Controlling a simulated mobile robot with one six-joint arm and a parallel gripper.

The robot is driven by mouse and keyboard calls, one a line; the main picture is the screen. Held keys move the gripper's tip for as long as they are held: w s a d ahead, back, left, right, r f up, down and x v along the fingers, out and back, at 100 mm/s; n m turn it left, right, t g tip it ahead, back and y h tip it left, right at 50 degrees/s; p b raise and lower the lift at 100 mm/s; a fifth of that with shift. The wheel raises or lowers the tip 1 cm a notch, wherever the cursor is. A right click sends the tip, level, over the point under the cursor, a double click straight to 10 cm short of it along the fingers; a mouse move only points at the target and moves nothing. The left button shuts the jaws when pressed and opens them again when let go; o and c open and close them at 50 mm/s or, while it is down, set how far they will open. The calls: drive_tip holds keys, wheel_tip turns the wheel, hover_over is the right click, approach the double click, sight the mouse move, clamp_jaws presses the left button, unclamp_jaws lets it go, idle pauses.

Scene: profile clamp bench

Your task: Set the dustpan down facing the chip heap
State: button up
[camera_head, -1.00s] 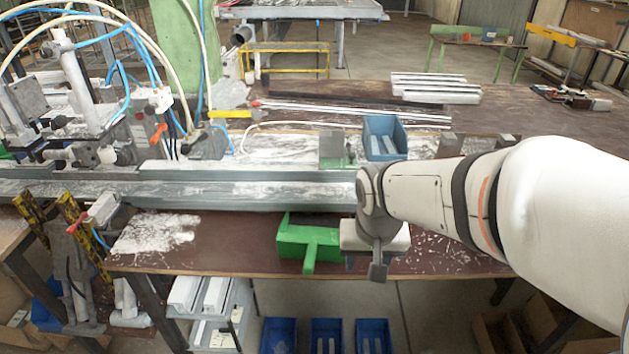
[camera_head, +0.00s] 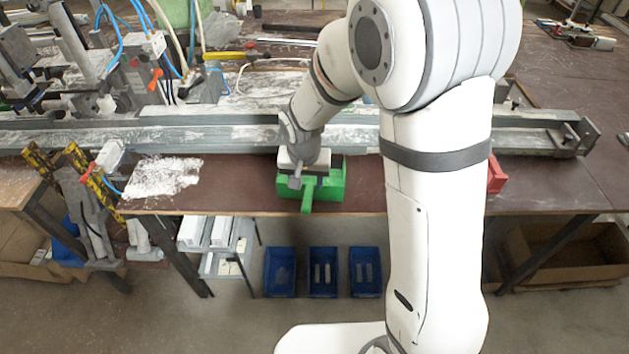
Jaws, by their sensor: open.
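The green dustpan (camera_head: 332,188) lies on the brown bench top near its front edge, with its handle (camera_head: 307,196) pointing towards me. The chip heap (camera_head: 163,176) is a flat patch of white chips on the bench, left of the dustpan and apart from it. My gripper (camera_head: 296,178) is open above the back left part of the dustpan, close to the handle's base. It covers part of the pan. I cannot tell whether the fingers touch it, and which side the pan's mouth faces is unclear.
A long grey profile (camera_head: 220,137) runs across the bench behind the dustpan. A red object (camera_head: 496,174) shows partly behind my arm. Clamp machinery (camera_head: 110,80) stands at the left. Blue bins (camera_head: 323,272) are under the bench. The bench between heap and dustpan is mostly clear.

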sight(307, 198)
drive_tip(key=f+b, duration=0.2)
drive_tip(key=f, duration=0.1)
drive_tip(key=w+f+b, duration=0.1)
drive_tip(key=f+b, duration=0.1)
drive_tip(key=f, duration=0.1)
drive_tip(key=f+b, duration=0.2)
drive_tip(key=f, duration=0.1)
drive_tip(key=shift+w+d, duration=0.1)
drive_tip(key=shift+w, duration=0.05)
clamp_jaws()
idle(0.5)
wheel_tip(307, 198, up, 12)
drive_tip(key=p, duration=0.7)
